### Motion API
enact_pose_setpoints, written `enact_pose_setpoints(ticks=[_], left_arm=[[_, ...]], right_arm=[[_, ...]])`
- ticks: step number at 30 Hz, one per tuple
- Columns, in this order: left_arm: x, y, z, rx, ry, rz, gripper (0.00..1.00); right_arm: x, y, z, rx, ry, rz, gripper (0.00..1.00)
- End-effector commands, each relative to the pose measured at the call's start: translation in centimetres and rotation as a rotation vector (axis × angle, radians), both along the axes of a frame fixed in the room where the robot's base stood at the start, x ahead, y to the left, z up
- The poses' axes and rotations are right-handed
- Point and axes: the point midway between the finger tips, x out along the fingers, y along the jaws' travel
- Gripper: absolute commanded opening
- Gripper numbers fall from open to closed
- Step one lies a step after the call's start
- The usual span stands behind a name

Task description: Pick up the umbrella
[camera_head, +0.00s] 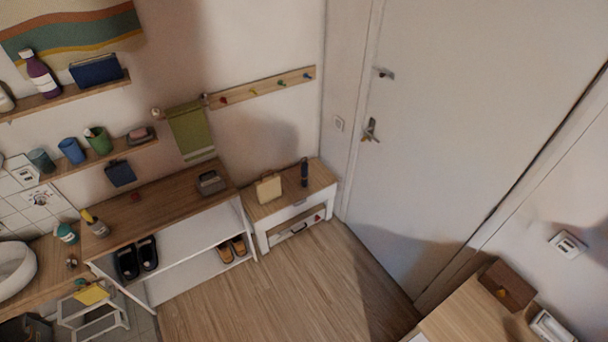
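A dark, slim upright object (304,172), which looks like a folded umbrella, stands on the wooden top of the small white cabinet (262,208) near the room's corner. It is small in the view, so I cannot be sure what it is. Neither of my grippers is in view.
A tan bag-like object (269,188) stands left of the dark object. A bench (150,216) with shoes stands further left. A peg rail (262,87) and a green towel (191,132) hang above. The white door (460,130) is to the right. The middle floor (290,285) is clear.

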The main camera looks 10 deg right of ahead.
Motion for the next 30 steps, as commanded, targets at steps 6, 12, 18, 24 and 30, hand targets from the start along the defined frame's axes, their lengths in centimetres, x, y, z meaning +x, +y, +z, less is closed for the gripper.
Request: enact_pose_setpoints(ticks=[6,12,18,24,30], left_arm=[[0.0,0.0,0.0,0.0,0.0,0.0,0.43],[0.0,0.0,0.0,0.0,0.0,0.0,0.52],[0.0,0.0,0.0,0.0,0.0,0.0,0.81],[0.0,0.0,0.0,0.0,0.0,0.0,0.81],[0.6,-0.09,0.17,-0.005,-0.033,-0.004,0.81]], right_arm=[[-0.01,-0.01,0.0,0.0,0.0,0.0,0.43],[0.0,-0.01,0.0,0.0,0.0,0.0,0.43],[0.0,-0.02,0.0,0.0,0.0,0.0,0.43],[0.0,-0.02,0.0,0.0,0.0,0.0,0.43],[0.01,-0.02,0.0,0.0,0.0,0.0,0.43]])
